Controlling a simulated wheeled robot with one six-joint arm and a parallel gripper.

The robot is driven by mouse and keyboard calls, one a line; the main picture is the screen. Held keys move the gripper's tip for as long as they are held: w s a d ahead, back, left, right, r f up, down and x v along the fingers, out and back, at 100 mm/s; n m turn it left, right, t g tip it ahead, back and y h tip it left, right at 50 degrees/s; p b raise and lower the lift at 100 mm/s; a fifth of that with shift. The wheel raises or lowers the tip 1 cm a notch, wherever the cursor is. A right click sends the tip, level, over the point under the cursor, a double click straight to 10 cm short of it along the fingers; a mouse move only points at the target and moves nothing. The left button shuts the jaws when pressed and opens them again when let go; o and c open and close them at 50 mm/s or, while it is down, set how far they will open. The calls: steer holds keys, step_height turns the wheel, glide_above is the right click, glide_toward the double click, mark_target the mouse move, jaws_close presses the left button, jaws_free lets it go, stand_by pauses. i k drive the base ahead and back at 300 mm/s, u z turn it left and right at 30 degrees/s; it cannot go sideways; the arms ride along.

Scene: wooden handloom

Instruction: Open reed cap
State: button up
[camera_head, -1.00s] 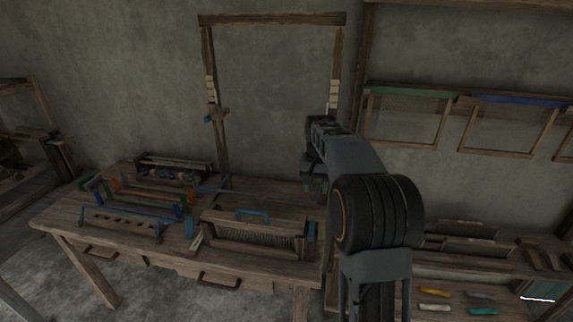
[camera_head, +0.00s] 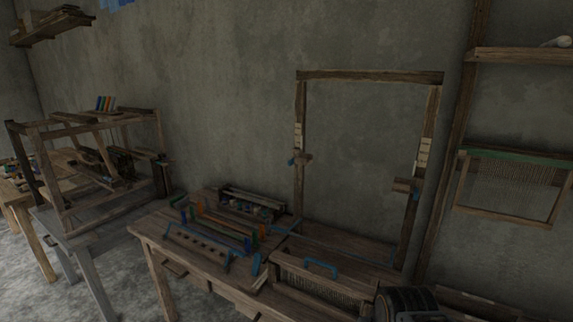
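A wooden case (camera_head: 345,257) with a fine-toothed reed (camera_head: 312,287) along its front lies on the workbench (camera_head: 152,230), at the lower middle of the view. A blue handle (camera_head: 321,265) is fixed on its top, which looks like the reed cap and appears closed. My gripper is out of view. Only a dark rounded link of my arm shows at the lower right edge, covering the right end of the case.
An upright wooden frame (camera_head: 368,76) stands behind the case. A rack of coloured pieces (camera_head: 215,225) and a box of spools (camera_head: 252,205) lie to its left. A handloom (camera_head: 90,130) stands on a grey table at far left. Framed reeds (camera_head: 513,180) hang right.

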mark_target(358, 289)
steer(key=u, duration=0.3)
steer(key=k, duration=0.4)
steer(key=u, duration=1)
steer(key=i, duration=0.9)
steer(key=z, duration=1.25)
steer(key=i, duration=0.2)
steer(key=z, duration=0.05)
